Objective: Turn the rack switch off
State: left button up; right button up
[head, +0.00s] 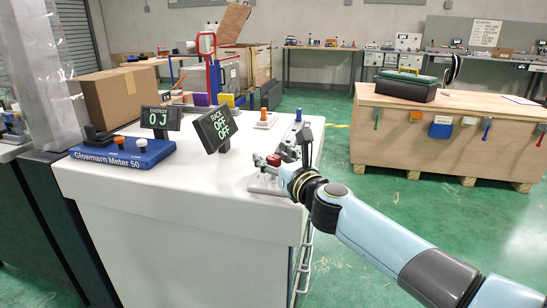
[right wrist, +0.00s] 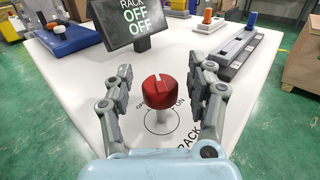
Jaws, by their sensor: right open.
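The rack switch is a red round knob (right wrist: 159,92) on a short post, standing on the white top between printed labels; the right one reads ON and the left one is partly hidden. The white line on its top points away from me. The rack display (right wrist: 137,20) reads RACK, OFF, OFF; it also shows in the head view (head: 215,128). My right gripper (right wrist: 160,85) is open, with one finger on each side of the knob and visible gaps between. In the head view the gripper (head: 273,168) partly surrounds the knob (head: 273,159). My left gripper is out of view.
A blue meter (head: 122,152) and an energy display (head: 160,117) reading 0 J stand left on the white cabinet (head: 150,192). A grey strip device (right wrist: 232,50) lies right of the knob. A wooden crate bench (head: 395,140) stands beyond, across green floor.

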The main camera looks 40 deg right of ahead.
grip_shut()
dwell(0.3)
jog(key=shift+f+n+y+b, duration=0.1)
jog(key=shift+n+y+b, duration=0.25)
jog(key=shift+n+y, duration=0.55)
jog(key=shift+y, duration=0.6)
jog(key=shift+f+n+y+b, duration=0.1)
jog(key=shift+n+y+b, duration=0.4)
jog(key=shift+y+b, duration=0.2)
jog(key=shift+n+g+y+b, duration=0.3)
jog(key=shift+n+y+b, duration=0.9)
jog(key=shift+y, duration=0.5)
jog(key=shift+n+g+y+b, duration=0.5)
jog(key=shift+n+y+b, duration=0.3)
jog(key=shift+y+b, duration=0.65)
